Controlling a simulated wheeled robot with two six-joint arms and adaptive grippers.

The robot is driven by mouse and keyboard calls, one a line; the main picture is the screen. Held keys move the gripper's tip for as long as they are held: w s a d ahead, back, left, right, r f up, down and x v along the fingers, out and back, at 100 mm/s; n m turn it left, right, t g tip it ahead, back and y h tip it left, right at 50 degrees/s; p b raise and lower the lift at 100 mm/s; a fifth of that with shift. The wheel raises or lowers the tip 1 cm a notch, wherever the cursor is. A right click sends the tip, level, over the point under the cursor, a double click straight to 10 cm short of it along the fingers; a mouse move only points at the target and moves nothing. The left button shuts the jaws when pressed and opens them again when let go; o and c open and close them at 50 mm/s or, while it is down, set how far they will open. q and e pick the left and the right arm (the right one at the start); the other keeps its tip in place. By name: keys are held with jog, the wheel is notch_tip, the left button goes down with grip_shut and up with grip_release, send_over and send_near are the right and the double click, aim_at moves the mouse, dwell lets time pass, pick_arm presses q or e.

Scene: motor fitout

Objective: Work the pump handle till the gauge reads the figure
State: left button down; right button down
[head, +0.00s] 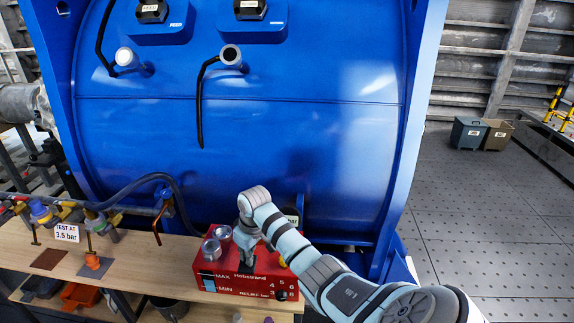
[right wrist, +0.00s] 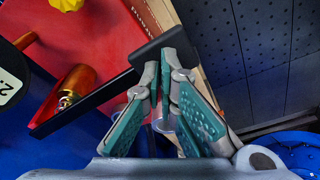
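The red pump box (head: 225,278) stands on the wooden bench, with scale figures and MAX and MIN marks on its front. My right gripper (head: 247,234) is over its top, and my arm hides part of the box. In the right wrist view the black handle bar (right wrist: 85,107) crosses diagonally just beyond my right fingertips (right wrist: 162,65). The fingertips are close together and overlap the bar's thick end; I cannot tell whether they touch it. A sign (head: 66,233) reads TEST AT 3.5 bar. I cannot make out a gauge needle. My left gripper is not in view.
A big blue drum housing (head: 240,130) fills the space behind the bench. A dark hose (head: 150,180) and several fittings are at the left. In the right wrist view a yellow knob (right wrist: 72,22) and a brass cylinder (right wrist: 77,82) are near the bar. The floor at right is open before two bins (head: 468,133).

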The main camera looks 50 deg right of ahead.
jog(key=shift+w+p+v, duration=0.15)
jog(key=shift+p+v, duration=0.65)
jog(key=shift+p, duration=0.5)
jog(key=shift+w+p+v, duration=0.2)
jog(key=shift+p+v, duration=0.55)
jog(key=shift+p, duration=0.5)
jog(key=v, duration=0.3)
jog(key=b+v, duration=0.1)
jog(key=shift+w+a+r, duration=0.2)
jog(key=shift+a+r, duration=0.1)
jog(key=shift+a, duration=0.05)
jog(key=b+x, duration=0.1)
jog(key=x, duration=0.2)
jog(key=s+b+x, duration=0.1)
jog(key=b+x, duration=0.2)
jog(key=x, duration=0.2)
jog(key=shift+s+d+f, duration=0.15)
jog(key=shift+d+f, duration=0.25)
jog(key=shift+f, duration=0.05)
jog(key=p+v, duration=0.1)
jog(key=p, duration=0.1)
jog(key=p+v, duration=0.2)
jog(key=shift+w+r, duration=0.25)
jog(key=shift+r, duration=0.05)
jog(key=v, duration=0.5)
jog(key=shift+w+a+r, duration=0.15)
jog(key=shift+w+a, duration=0.25)
